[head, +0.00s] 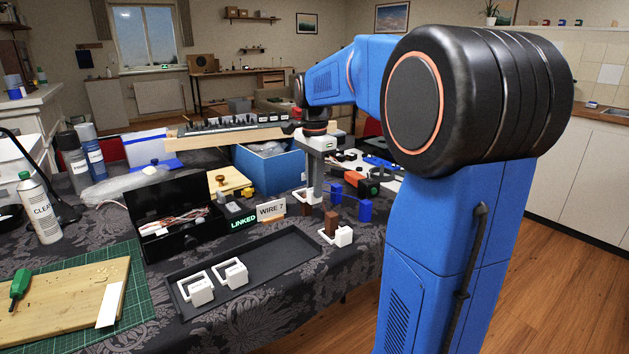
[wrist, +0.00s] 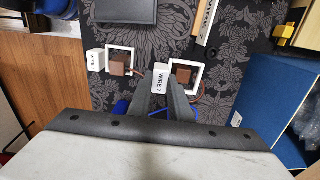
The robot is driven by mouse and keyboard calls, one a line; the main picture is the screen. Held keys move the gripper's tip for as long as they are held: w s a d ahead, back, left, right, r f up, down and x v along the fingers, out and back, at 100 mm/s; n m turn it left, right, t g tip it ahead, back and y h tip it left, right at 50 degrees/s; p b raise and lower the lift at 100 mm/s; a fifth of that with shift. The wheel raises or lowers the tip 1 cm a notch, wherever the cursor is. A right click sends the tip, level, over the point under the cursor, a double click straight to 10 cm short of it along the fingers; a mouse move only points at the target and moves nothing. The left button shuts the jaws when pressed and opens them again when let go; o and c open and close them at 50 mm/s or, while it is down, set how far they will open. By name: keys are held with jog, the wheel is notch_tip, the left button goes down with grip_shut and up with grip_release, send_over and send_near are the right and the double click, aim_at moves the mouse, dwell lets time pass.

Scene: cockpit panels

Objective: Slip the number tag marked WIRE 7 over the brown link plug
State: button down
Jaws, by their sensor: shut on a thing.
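My gripper (wrist: 160,92) points down and is shut on the white block of the WIRE 7 number tag (wrist: 160,77). The tag's square white frame (wrist: 200,76) reaches to the right, with the brown link plug (wrist: 182,74) showing inside its outline. I cannot tell whether the frame is around the plug or just above it. In the head view the gripper (head: 311,196) hides part of this tag and plug. A second brown plug (head: 331,221) stands nearer the front with another white tag (head: 343,236) at it; this tag's frame encircles that plug in the wrist view.
A black tray (head: 263,280) at the front holds two white tags. A WIRE 7 sign (head: 271,210) and a LINKED display (head: 243,223) stand left of the plugs. Blue blocks (head: 365,211) sit close on the right. A blue bin (head: 270,167) stands behind.

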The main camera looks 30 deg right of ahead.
aim_at(315, 200)
jog(key=shift+f, duration=2.5)
jog(key=c, duration=1.5)
grip_release()
jog(key=shift+c, duration=0.2)
notch_tip(315, 200, up, 17)
jog(key=shift+r, duration=0.2)
jog(key=s+a+f+n+t, duration=0.2)
jog(key=s+a+f+n, duration=0.6)
jog(key=s+f, duration=0.3)
jog(key=s+a+f+n+t, duration=0.2)
jog(key=s+a+f+n, duration=0.5)
jog(key=s, duration=0.8)
notch_tip(315, 200, down, 5)
jog(key=n, duration=0.3)
jog(key=shift+a+t, duration=0.4)
